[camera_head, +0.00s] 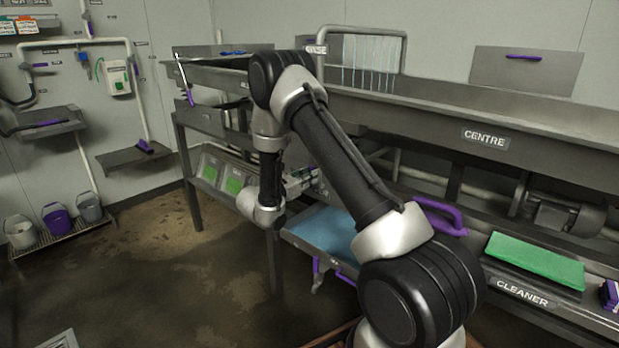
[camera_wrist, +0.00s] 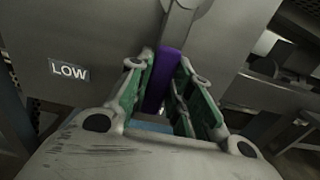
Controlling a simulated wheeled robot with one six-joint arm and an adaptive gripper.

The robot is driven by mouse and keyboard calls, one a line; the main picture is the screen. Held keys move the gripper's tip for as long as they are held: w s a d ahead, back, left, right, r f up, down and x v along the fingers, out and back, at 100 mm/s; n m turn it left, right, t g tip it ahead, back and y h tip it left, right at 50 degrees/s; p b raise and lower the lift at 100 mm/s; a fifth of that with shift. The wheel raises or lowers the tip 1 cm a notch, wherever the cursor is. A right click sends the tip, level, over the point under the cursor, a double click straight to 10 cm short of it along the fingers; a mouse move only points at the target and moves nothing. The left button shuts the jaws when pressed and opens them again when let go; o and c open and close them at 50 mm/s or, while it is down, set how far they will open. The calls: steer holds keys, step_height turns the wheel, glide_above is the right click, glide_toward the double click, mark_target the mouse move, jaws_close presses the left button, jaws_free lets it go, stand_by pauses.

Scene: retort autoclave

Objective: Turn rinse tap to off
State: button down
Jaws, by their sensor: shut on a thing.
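A purple tap lever (camera_wrist: 163,78) hangs from a grey round pivot (camera_wrist: 190,5) in the wrist view. My gripper (camera_wrist: 160,88) has its green-padded fingers on either side of the lever and is shut on it. A "LOW" label (camera_wrist: 69,70) is on the grey panel to the left of the lever. In the head view my gripper (camera_head: 300,182) is under the trough, partly behind my arm, and I cannot make out the lever's angle there. Thin streams of water (camera_head: 368,62) show inside a pipe frame above the trough.
The long grey trough marked "CENTRE" (camera_head: 485,138) runs above and to the right of my gripper. A blue-lined tray (camera_head: 325,232) and a green pad (camera_head: 535,262) marked "CLEANER" lie below. Buckets (camera_head: 57,218) stand at the left wall. The floor at the left is open.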

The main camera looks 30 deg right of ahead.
steer(key=w+a+r+m, duration=0.2)
steer(key=w+r+m, duration=0.5)
steer(key=m, duration=1)
steer(key=shift+w+a+r+m, duration=0.15)
steer(key=shift+a+r+m, duration=0.2)
steer(key=shift+r+m, duration=0.05)
stand_by(0.4)
steer(key=c, duration=1.3)
jaws_free()
steer(key=shift+r, duration=0.1)
steer(key=v, duration=1.2)
